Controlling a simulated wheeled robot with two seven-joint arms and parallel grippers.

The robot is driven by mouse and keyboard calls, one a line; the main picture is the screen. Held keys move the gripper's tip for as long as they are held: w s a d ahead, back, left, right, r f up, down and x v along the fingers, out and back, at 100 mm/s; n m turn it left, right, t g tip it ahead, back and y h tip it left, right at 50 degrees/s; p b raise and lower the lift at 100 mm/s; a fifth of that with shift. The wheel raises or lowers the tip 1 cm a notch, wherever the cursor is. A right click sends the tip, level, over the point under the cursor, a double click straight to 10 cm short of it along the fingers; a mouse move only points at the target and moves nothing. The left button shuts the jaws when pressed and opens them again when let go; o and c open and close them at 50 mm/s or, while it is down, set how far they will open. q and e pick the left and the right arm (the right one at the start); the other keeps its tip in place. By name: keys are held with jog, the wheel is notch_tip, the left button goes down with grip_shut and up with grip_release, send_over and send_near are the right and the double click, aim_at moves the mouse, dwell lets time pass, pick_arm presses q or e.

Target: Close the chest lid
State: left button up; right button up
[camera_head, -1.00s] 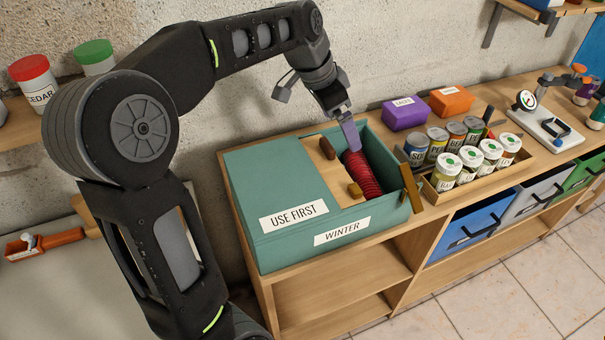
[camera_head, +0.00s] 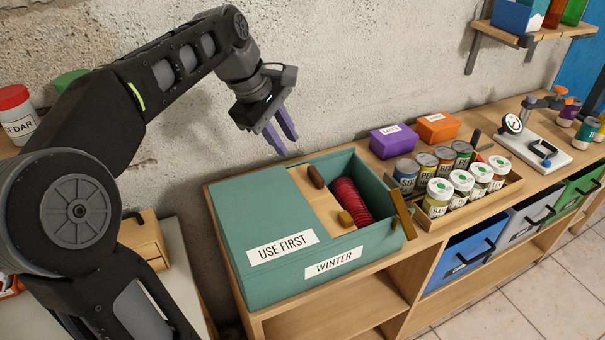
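The teal chest (camera_head: 333,286) stands on the wooden shelf unit, with a WINTER label on its front. A flat teal panel (camera_head: 250,215) marked USE FIRST covers its left part, and the right part is open at the top. Inside show a red ribbed cylinder (camera_head: 349,200), a dark brown piece (camera_head: 316,177) and a small tan block (camera_head: 346,219) by a light wooden surface. My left gripper (camera_head: 289,147) hangs above and behind the chest, its two purple fingers apart and empty, touching nothing. My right gripper is not in view.
A brown bar (camera_head: 402,214) stands at the chest's right end. Close to its right is a wooden tray (camera_head: 458,221) of jars and cans. Purple (camera_head: 393,142) and orange (camera_head: 438,127) boxes sit behind. The wall is close behind my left gripper.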

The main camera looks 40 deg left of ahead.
pick_arm(q)
jog(key=n, duration=0.4)
jog(key=d+n, duration=0.1)
jog(key=n, duration=0.1)
jog(key=shift+s+r, duration=0.3)
jog(key=shift+c, duration=1.4)
jog(key=n, duration=0.2)
jog(key=shift+s+n, duration=0.15)
jog(key=shift+n, duration=0.25)
jog(key=shift+c, duration=0.8)
jog(key=n, duration=0.3)
jog(key=shift+s+f, duration=0.1)
grip_shut()
jog(key=shift+d+f, duration=0.1)
send_near(310, 184)
jog(key=x, duration=0.5)
jog(key=shift+f, duration=0.2)
